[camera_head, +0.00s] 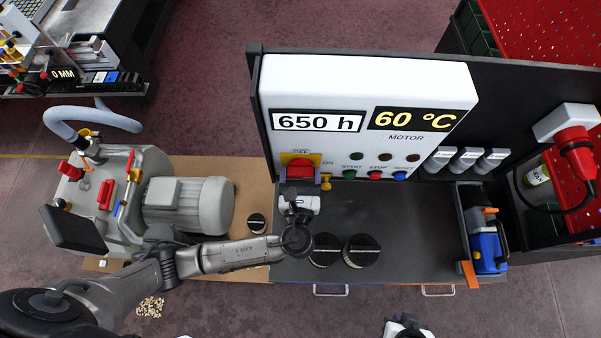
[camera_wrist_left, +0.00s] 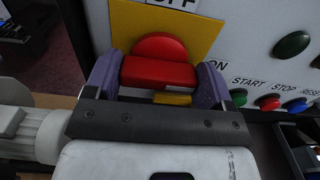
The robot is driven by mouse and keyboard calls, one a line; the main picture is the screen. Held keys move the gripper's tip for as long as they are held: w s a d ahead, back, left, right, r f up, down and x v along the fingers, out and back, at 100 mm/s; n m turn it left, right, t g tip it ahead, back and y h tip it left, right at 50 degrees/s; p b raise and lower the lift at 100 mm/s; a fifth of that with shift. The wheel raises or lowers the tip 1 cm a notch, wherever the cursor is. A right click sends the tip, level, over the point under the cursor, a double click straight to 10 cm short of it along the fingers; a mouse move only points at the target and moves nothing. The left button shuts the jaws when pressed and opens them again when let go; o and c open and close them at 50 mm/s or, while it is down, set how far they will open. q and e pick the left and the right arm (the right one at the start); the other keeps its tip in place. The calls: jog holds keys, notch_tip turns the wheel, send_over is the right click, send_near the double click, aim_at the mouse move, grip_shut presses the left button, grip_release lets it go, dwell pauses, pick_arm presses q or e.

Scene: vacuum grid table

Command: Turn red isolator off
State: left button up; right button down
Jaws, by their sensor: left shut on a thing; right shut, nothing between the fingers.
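The red isolator (camera_head: 299,169) is a red knob on a yellow plate, on the front of the white control panel (camera_head: 368,84). OFF is marked above it and ON to its right. In the left wrist view the isolator's handle (camera_wrist_left: 158,72) lies between the two purple fingers of my left gripper (camera_wrist_left: 156,84), which is shut on it. The head view shows my left gripper (camera_head: 299,186) from above, covering the knob's lower part. My right gripper (camera_head: 407,326) is at the bottom edge of the head view, shut and empty, away from the panel.
Green START, red STOP (camera_head: 375,175) and blue RESET (camera_head: 399,175) buttons sit right of the isolator. Black round parts (camera_head: 361,251) stand on the dark bench. A grey vacuum pump (camera_head: 188,205) is at left and a blue tool (camera_head: 487,249) at right. The bench centre is clear.

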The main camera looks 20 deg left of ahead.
pick_arm(q)
jog(key=n, duration=0.3)
jog(key=shift+s+n, duration=0.1)
jog(key=shift+n, duration=0.3)
jog(key=n+b, duration=0.1)
jog(key=n, duration=0.1)
jog(key=n+b, duration=0.1)
jog(key=n, duration=0.1)
jog(key=shift+a+f+n, duration=0.15)
jog(key=shift+n, duration=0.15)
jog(key=n+b, duration=0.4)
jog(key=n, duration=0.1)
jog(key=shift+f, duration=0.15)
jog(key=shift+n+b, duration=1.25)
jog(key=shift+n, duration=0.85)
jog(key=o, duration=0.9)
